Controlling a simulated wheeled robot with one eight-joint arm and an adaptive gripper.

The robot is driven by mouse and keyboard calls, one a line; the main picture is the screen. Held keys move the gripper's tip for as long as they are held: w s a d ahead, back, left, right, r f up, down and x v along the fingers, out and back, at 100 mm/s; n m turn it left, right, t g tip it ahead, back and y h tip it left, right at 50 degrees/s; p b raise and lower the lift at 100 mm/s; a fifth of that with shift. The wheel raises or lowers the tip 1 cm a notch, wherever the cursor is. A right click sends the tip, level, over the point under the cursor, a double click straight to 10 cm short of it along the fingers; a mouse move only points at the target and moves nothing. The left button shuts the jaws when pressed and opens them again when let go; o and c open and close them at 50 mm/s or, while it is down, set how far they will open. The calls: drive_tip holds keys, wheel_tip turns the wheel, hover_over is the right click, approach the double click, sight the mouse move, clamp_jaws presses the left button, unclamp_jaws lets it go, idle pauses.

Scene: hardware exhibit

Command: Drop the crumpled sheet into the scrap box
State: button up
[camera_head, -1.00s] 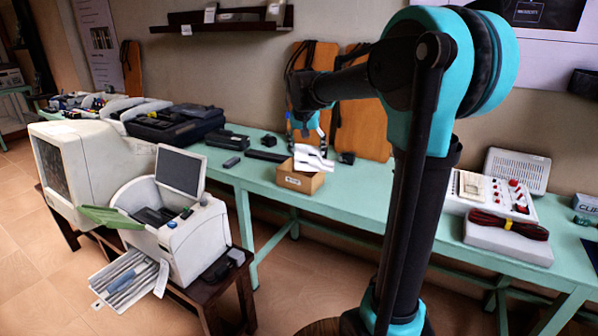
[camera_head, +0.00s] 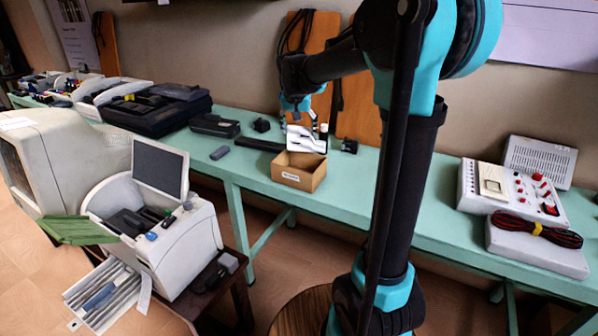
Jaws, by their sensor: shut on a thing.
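The crumpled sheet (camera_head: 306,141), white with dark marks, is held at my gripper (camera_head: 304,122) in the camera_head view. My gripper points down and is shut on it. The sheet hangs above the back part of the scrap box (camera_head: 291,179), an open brown cardboard box with a white label on its front. The box stands on the green table (camera_head: 350,190). The sheet's lower edge overlaps the box's back rim in the picture; I cannot tell whether it touches it.
A black device (camera_head: 215,125) and a small grey one (camera_head: 219,152) lie left of the box. A red-and-white control panel (camera_head: 511,194) and a cable coil (camera_head: 537,229) are on the right. A white machine (camera_head: 170,235) stands front left. The table right of the box is mostly clear.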

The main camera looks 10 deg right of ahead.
drive_tip(key=shift+f, duration=1.05)
drive_tip(key=o, duration=0.8)
drive_tip(key=shift+r, duration=0.1)
drive_tip(key=v, duration=1.2)
drive_tip(key=shift+s, duration=0.1)
